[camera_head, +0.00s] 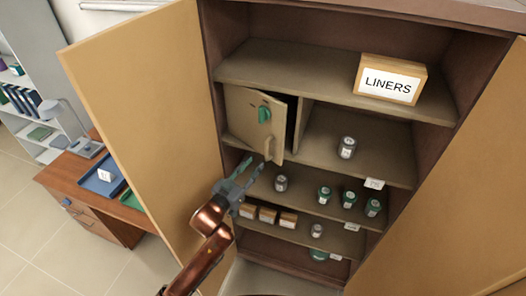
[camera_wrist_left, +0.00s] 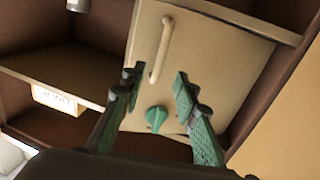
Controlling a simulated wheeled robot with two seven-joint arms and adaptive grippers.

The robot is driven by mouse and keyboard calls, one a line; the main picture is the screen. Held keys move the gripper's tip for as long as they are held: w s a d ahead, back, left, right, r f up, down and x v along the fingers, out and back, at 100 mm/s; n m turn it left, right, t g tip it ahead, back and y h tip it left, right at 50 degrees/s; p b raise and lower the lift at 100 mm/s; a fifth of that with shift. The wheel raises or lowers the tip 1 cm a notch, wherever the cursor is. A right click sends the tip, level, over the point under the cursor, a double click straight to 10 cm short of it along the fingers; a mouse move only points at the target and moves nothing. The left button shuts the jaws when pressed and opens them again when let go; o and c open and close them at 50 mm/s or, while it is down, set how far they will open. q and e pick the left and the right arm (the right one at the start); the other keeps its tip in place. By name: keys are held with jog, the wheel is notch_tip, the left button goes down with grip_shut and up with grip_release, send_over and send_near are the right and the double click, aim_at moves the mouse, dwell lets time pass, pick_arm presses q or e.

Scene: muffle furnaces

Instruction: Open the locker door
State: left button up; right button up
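The locker door (camera_head: 243,112) is a small beige door inside the tall cabinet, with a green knob (camera_head: 264,114) and a pale bar handle (camera_head: 268,147). It stands ajar, with a dark gap along its right side. My left gripper (camera_head: 254,163) is open and empty, just below the handle in the head view. In the left wrist view, the door (camera_wrist_left: 215,60) fills the middle. The end of the handle (camera_wrist_left: 160,50) nearest the knob (camera_wrist_left: 156,118) appears between the spread fingertips (camera_wrist_left: 157,75); contact cannot be told. My right gripper is not in view.
The cabinet's big left door (camera_head: 140,90) and right door (camera_head: 450,190) stand open on both sides. Shelves hold a LINERS box (camera_head: 390,79), a grey can (camera_head: 347,147), several green jars (camera_head: 349,198) and small brown boxes (camera_head: 267,215). A desk (camera_head: 90,195) stands at left.

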pick_arm(q)
jog(key=p+x, duration=0.1)
jog(key=x, duration=0.6)
jog(key=shift+w, duration=0.15)
jog(key=shift+f, duration=0.1)
jog(key=shift+c, duration=0.7)
jog(key=shift+c, duration=0.9)
grip_shut()
